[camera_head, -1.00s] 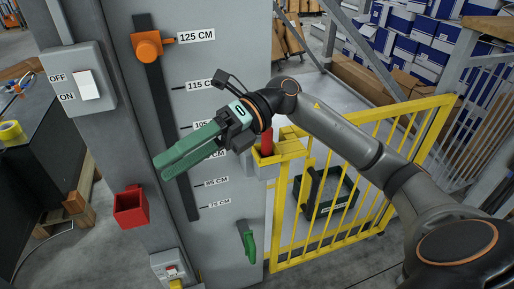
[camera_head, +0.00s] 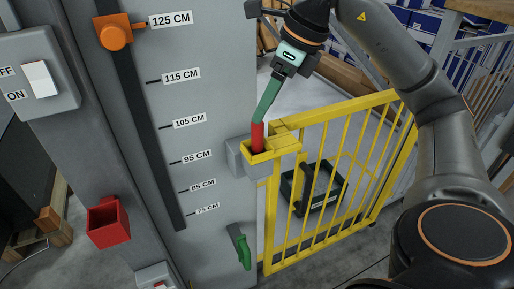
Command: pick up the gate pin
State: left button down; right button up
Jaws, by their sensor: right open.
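The gate pin (camera_head: 257,138) is red and stands upright in the yellow latch (camera_head: 262,155) at the top corner of the yellow gate. Its lower part is hidden in the latch. My right gripper (camera_head: 263,112) points down at the pin's top from above. Its green fingers are seen edge-on and line up with the pin, at or just over its upper end. The gripper is open; whether the fingers touch the pin cannot be told. My left gripper is not in view.
The yellow gate (camera_head: 325,180) stands right of a grey column with a height scale. An orange knob (camera_head: 115,31), a red holder (camera_head: 108,222) and a green handle (camera_head: 239,246) are on or by the column. A dark crate (camera_head: 313,188) lies behind the gate.

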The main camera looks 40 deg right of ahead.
aim_at(257, 131)
jog(key=x, duration=0.4)
jog(key=b+x, duration=0.1)
jog(key=x, duration=0.1)
jog(key=shift+d+f, duration=0.2)
jog(key=shift+f, duration=0.15)
jog(key=shift+c, duration=0.2)
grip_shut()
dwell(0.9)
